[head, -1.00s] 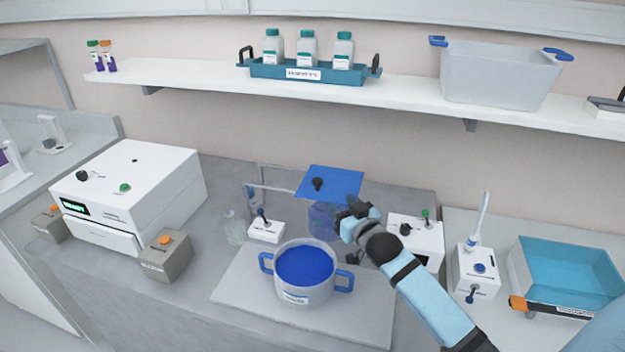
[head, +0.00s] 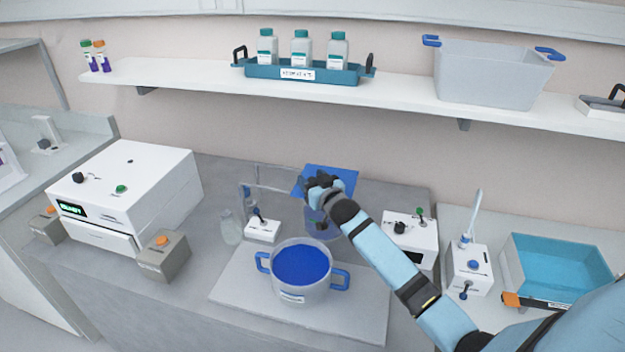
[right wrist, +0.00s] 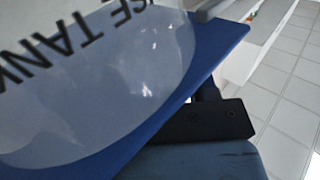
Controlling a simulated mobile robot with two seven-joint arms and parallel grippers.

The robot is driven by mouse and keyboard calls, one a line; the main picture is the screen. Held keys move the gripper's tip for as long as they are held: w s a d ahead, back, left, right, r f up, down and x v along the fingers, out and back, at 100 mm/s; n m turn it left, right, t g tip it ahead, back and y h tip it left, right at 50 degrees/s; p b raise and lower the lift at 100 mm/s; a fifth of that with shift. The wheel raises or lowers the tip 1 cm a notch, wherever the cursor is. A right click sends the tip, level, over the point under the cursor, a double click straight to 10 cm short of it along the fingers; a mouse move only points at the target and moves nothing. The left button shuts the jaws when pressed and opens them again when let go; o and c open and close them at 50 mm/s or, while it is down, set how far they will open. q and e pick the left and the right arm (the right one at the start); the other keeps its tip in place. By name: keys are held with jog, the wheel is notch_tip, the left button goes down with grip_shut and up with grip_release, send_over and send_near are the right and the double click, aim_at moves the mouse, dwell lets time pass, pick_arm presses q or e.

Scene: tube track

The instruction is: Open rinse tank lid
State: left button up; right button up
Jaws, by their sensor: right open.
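The rinse tank (head: 326,232) is a see-through bluish vessel behind the blue-filled pot. Its flat blue lid (head: 343,175) looks level on top, and my arm partly covers it. My right gripper (head: 318,182) is open over the lid, and the lid's black knob is hidden behind it. I cannot tell whether the fingers touch the knob. In the right wrist view a blue panel (right wrist: 215,48) with a pale rounded area fills the left side, with upside-down lettering ending in "SE TANK". My left gripper is out of view.
The pot (head: 303,268) with blue handles stands on a grey board in front of the tank. A thin metal frame (head: 275,186) and a small white switch box (head: 262,230) are left of the tank. A white control box (head: 410,236) stands right, beyond my forearm.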

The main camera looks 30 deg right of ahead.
jog(key=shift+c, duration=0.4)
grip_shut()
jog(key=w+a+b, duration=0.4)
jog(key=w+a, duration=0.5)
jog(key=w, duration=0.2)
jog(key=shift+w+a, duration=0.3)
jog(key=shift+a, duration=0.1)
jog(key=shift+o, duration=0.4)
grip_release()
